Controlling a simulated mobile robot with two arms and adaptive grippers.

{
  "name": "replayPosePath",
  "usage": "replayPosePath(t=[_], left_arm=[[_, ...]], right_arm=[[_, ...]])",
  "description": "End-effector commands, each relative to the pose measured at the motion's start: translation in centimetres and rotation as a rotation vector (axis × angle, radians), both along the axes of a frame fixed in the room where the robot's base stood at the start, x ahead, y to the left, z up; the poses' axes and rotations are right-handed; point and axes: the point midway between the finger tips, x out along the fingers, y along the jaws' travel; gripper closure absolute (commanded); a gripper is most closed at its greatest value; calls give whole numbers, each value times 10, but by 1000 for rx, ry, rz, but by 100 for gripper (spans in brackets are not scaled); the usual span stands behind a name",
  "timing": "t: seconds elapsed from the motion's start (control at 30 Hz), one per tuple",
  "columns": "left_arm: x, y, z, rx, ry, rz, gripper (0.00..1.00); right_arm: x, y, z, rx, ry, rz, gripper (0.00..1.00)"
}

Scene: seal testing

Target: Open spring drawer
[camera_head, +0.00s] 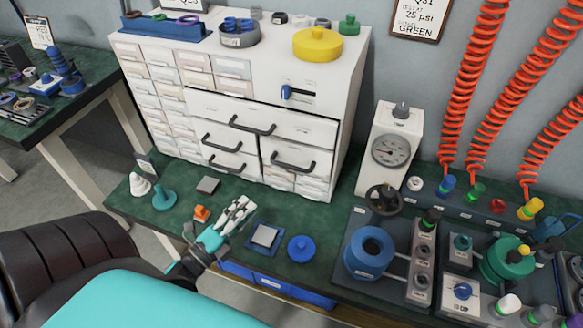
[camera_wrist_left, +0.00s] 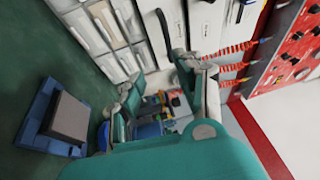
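A white cabinet (camera_head: 345,110) on the green bench has large drawers with black handles. The wide upper drawer (camera_head: 300,127) spans the middle. Two narrower drawers (camera_head: 208,128) sit below left, and one drawer (camera_head: 320,158) below right. All look closed; I cannot tell which is the spring drawer. My left gripper (camera_head: 240,212) is over the bench in front of the cabinet, apart from the handles and empty. Its fingers (camera_wrist_left: 160,88) show spread in the left wrist view, where a black handle (camera_wrist_left: 164,30) shows beyond them. My right gripper is not in view.
A gauge unit (camera_head: 392,150) and valve fixtures (camera_head: 370,252) crowd the right. Green bench shows before the cabinet.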

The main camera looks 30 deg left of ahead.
Motion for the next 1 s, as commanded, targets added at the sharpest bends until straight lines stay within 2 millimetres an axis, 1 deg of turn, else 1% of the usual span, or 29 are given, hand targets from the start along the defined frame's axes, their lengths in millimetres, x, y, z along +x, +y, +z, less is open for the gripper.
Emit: replayPosePath(t=[0.03, 0.13, 0.27, 0.37, 0.8, 1.0], left_arm=[[-4, 0, 2, 28, -23, -15, 65], [-7, -1, 6, 58, -54, -31, 65], [3, -3, 10, 63, -63, -35, 65], [20, -6, 14, 63, -64, -35, 65], [113, -21, 30, 59, -63, -35, 65], [145, -26, 34, 59, -60, -34, 65]], right_arm=[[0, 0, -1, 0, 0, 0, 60], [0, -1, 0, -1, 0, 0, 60], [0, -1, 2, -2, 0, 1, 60], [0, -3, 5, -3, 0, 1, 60], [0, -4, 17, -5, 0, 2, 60], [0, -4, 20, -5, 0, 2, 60]])
